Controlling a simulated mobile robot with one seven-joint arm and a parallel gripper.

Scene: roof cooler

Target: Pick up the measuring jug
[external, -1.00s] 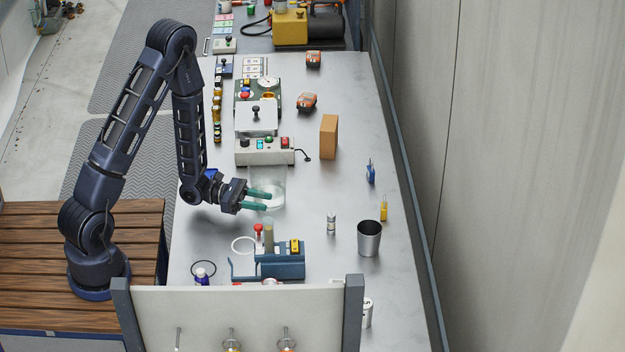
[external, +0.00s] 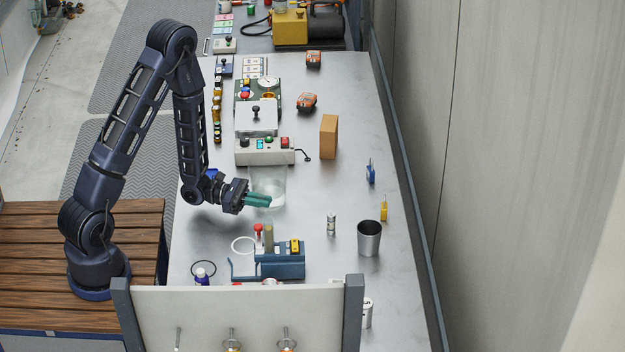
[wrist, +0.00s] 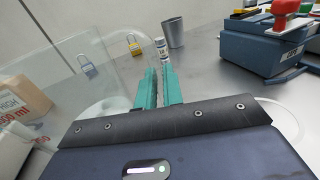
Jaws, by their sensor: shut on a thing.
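The measuring jug (external: 268,178) is clear, with a pale round base. It stands upright on the grey worktop in front of the white-topped device. In the wrist view the clear jug (wrist: 60,90) fills the left side, with red markings on its wall. My gripper (external: 267,201) is level at the jug's near side, its teal fingers drawn together. In the wrist view the fingers of my gripper (wrist: 160,85) are shut with a narrow gap between them, at the jug's right side. They are shut on a thin part of the jug; which part is hard to see.
A blue device with a red knob (external: 281,262) and a white ring (external: 243,245) lie toward the front. A metal cup (external: 369,240), a small canister (external: 331,224) and padlocks stand to the right. The control box (external: 265,152) is close behind the jug.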

